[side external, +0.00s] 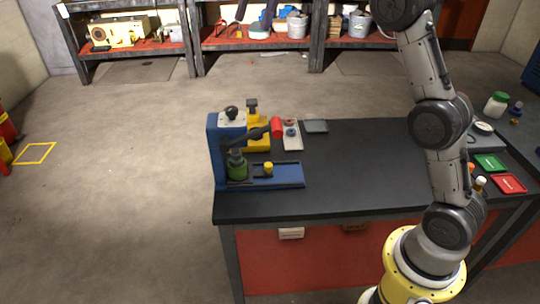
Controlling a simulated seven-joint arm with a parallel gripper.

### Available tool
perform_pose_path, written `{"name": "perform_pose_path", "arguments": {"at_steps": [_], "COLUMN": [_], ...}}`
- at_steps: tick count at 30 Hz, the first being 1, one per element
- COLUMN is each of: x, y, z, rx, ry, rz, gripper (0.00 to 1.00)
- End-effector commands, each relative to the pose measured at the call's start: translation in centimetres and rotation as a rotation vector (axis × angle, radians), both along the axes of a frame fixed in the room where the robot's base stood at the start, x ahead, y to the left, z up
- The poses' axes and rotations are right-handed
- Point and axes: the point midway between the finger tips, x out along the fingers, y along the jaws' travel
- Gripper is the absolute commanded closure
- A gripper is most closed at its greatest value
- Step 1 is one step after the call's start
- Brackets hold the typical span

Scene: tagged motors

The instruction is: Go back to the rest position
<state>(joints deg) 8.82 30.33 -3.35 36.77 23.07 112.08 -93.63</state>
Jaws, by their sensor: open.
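My arm rises from its yellow base at the bottom right and leaves the top edge of the side external view. My gripper is outside the frame, so what it is near cannot be seen. On the dark workbench (340,180) stands a blue press-like fixture (216,150) with a red-ended lever (277,127). A green cylinder (237,170), possibly a motor, sits upright in the fixture. A small yellow part (268,168) is on the fixture's blue base. No tag can be read at this size.
Behind the fixture are a yellow device (258,142), a pale plate (292,138) with red and blue pieces, and a grey pad (316,126). Green (489,163) and red (510,184) trays and a green-lidded jar (496,104) are at right. The bench middle is clear.

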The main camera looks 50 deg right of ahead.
Motion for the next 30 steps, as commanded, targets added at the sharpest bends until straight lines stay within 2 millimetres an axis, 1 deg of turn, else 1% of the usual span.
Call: {"name": "perform_pose_path", "arguments": {"at_steps": [1,3,6,10,14,15,17,18,20,21,23,26,29,30], "x": [-1.9,-4.1,-7.4,-11.6,-15.8,-17.0,-18.8,-20.0,-21.6,-22.7,-24.3,-26.6,-28.6,-29.3], "y": [0.7,1.3,2.0,2.6,2.9,2.9,2.9,2.8,2.7,2.6,2.3,1.8,1.2,1.0], "z": [1.5,2.7,3.8,4.2,3.3,2.8,1.9,1.2,-0.1,-1.1,-2.7,-5.7,-9.2,-10.7], "rx": [-0.007,-0.016,-0.026,-0.035,-0.040,-0.038,-0.038,-0.035,-0.031,-0.027,-0.020,-0.005,0.016,0.027], "ry": [-0.016,-0.026,-0.035,-0.043,-0.048,-0.048,-0.049,-0.050,-0.051,-0.053,-0.053,-0.052,-0.050,-0.048], "rz": [-0.004,-0.032,-0.097,-0.213,-0.355,-0.403,-0.476,-0.524,-0.601,-0.651,-0.731,-0.866,-1.008,-1.068], "gripper": [0.31,0.31,0.31,0.31,0.31,0.31,0.31,0.31,0.31,0.31,0.31,0.31,0.31,0.31]}}
